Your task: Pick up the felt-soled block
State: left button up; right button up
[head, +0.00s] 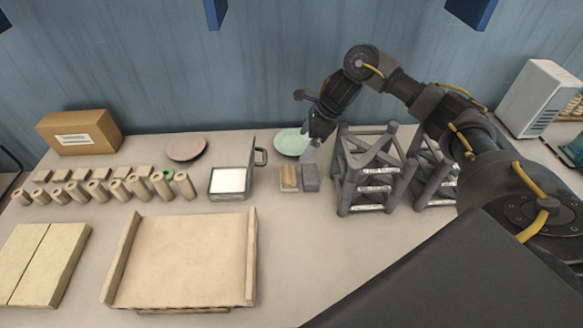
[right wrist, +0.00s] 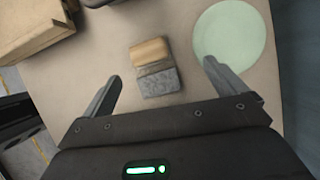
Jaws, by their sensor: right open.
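A small block with a tan wooden part (head: 289,178) and a grey, felt-like part (head: 310,178) lies on the table, left of the dark racks. In the right wrist view the wooden part (right wrist: 150,52) and the grey part (right wrist: 158,83) lie side by side; I cannot tell whether they are joined. My right gripper (head: 309,153) is above and just behind the block in the head view. In the right wrist view its two fingers (right wrist: 162,70) are spread apart, with the block between and beyond them and nothing held. My left gripper is not in view.
A pale green plate (head: 291,142) lies behind the block. Dark slatted racks (head: 373,178) stand close on its right. A metal box with a white pad (head: 229,180) stands to its left. A wooden tray (head: 187,259) is at front left; the table before the block is clear.

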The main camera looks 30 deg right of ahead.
jog(key=s, duration=0.1)
jog(key=n, duration=0.1)
send_over(289, 173)
jog(key=s+d, duration=0.1)
jog(key=d, duration=0.2)
jog(key=shift+g, duration=0.3)
notch_tip(289, 173, down, 6)
jog(key=shift+a+f+p, duration=0.1)
jog(key=shift+p, duration=0.35)
jog(key=shift+a+f+p, duration=0.15)
jog(key=shift+a+p, duration=0.05)
jog(key=shift+p, duration=0.1)
jog(key=p+x, duration=0.2)
jog(key=x, duration=0.1)
jog(key=shift+w+a+f, duration=0.1)
jog(key=shift+a+f, duration=0.1)
jog(key=shift+a, duration=0.1)
jog(key=shift+w+a+f, duration=0.1)
jog(key=shift+a+f, duration=0.05)
jog(key=shift+f, duration=0.4)
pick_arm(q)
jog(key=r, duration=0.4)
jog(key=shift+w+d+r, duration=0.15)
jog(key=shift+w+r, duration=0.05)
pick_arm(e)
jog(key=c, duration=1.1)
jog(key=shift+r, duration=0.15)
